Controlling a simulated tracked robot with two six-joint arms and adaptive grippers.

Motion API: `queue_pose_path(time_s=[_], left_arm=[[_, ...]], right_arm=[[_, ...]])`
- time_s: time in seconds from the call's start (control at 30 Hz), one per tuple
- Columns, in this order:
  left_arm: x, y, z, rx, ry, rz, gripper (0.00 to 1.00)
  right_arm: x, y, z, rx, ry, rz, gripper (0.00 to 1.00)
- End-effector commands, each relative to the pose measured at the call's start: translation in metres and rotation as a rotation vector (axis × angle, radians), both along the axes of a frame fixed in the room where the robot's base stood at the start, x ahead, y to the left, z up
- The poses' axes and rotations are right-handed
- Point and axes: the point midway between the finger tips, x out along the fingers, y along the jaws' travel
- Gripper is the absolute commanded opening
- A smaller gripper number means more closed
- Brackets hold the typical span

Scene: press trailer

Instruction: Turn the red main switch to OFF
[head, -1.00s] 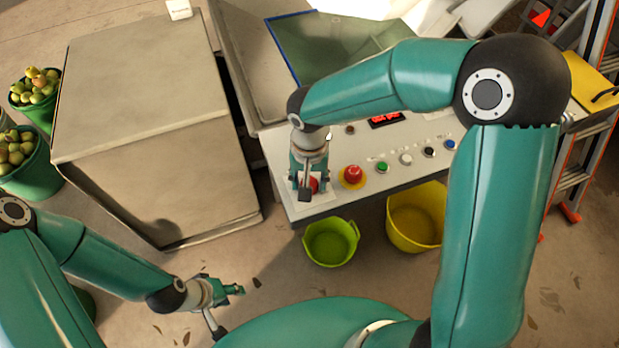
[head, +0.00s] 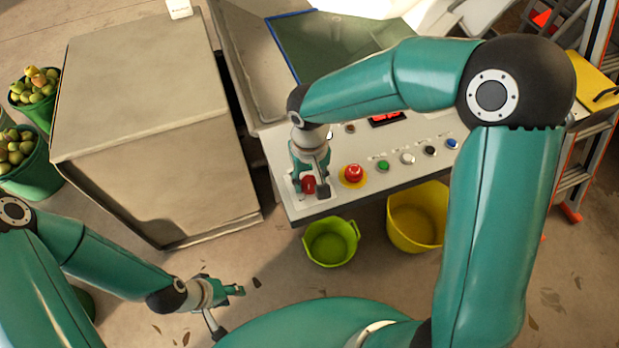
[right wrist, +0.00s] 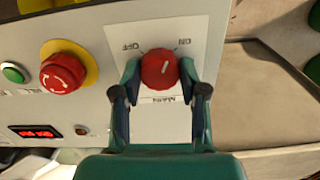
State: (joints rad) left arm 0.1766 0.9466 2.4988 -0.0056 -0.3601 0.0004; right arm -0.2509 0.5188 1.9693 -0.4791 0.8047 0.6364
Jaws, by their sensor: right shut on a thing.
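The red main switch (head: 308,184) is a round knob at the left end of the white control panel. In the right wrist view the switch (right wrist: 159,69) has a white plate with OFF at upper left and ON at upper right. Its white pointer line slants up and slightly right, nearer ON than OFF. My right gripper (head: 309,190) is shut on the knob, one finger on each side; the gripper (right wrist: 159,88) also shows in the right wrist view. My left gripper (head: 238,290) hangs low over the floor, away from the panel; its finger opening is unclear.
A red emergency button (head: 353,174) on a yellow base sits just right of the switch. Green (head: 383,166), white, black and blue buttons and a red display (head: 385,118) follow. Green (head: 331,243) and yellow (head: 416,218) buckets stand below. A large beige box (head: 140,110) stands left.

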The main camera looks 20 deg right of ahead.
Motion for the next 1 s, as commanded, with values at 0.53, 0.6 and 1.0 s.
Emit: queue_pose_path(time_s=[0.53,0.6,1.0], left_arm=[[0.000,0.000,0.001,0.000,0.000,0.000,0.40],[0.000,0.000,0.002,0.000,0.000,0.000,0.40],[0.000,0.000,0.010,0.000,0.000,0.000,0.40]], right_arm=[[0.001,0.000,0.002,0.001,-0.004,0.516,0.08],[0.001,0.000,0.002,0.001,-0.004,0.582,0.08],[0.002,0.000,0.002,0.000,-0.006,0.954,0.08]])
